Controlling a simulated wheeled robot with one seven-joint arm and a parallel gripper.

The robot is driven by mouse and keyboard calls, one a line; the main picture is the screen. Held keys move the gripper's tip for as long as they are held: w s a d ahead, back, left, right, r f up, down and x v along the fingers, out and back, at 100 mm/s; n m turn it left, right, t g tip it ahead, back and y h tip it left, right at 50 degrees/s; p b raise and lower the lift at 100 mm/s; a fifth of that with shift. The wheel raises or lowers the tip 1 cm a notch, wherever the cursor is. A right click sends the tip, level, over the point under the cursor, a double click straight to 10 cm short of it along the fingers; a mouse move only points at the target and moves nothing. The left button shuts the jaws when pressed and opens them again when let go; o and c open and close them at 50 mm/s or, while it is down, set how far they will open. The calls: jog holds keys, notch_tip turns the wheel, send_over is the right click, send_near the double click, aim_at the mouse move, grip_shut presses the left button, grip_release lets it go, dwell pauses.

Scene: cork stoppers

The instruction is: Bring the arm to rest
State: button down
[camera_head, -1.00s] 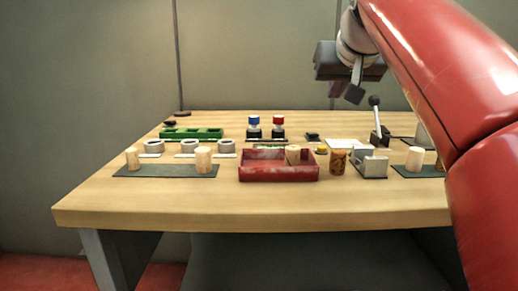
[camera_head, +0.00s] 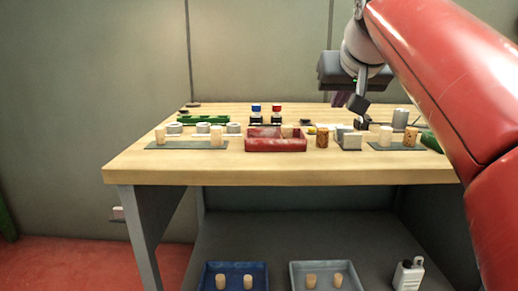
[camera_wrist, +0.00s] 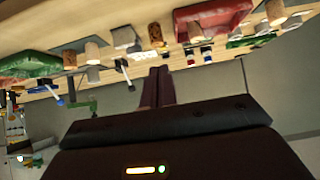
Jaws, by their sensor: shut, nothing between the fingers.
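My gripper (camera_head: 341,99) hangs in the air above the back right part of the wooden table (camera_head: 200,176) in the head view. Its fingers show close together in the wrist view (camera_wrist: 158,82), shut with nothing between them. My gripper is apart from everything on the table. My red arm reaches in from the right and hides part of the table's right end.
A red tray (camera_head: 275,146), a green rack (camera_head: 203,120), a dark cork (camera_head: 322,138), pale corks and a metal block (camera_head: 350,142) stand on the table. Below are a blue tray (camera_head: 235,266), a grey tray (camera_head: 324,266) and a white bottle (camera_head: 408,274).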

jog(key=s+f+g, duration=0.1)
jog(key=s+f, duration=0.6)
jog(key=f, duration=0.4)
jog(key=s+f+g, duration=0.2)
jog(key=s+f, duration=0.6)
jog(key=f, duration=0.3)
jog(key=s+f+g+p, duration=0.1)
jog(key=s+f, duration=0.7)
jog(key=f, duration=0.3)
jog(key=shift+f, duration=0.25)
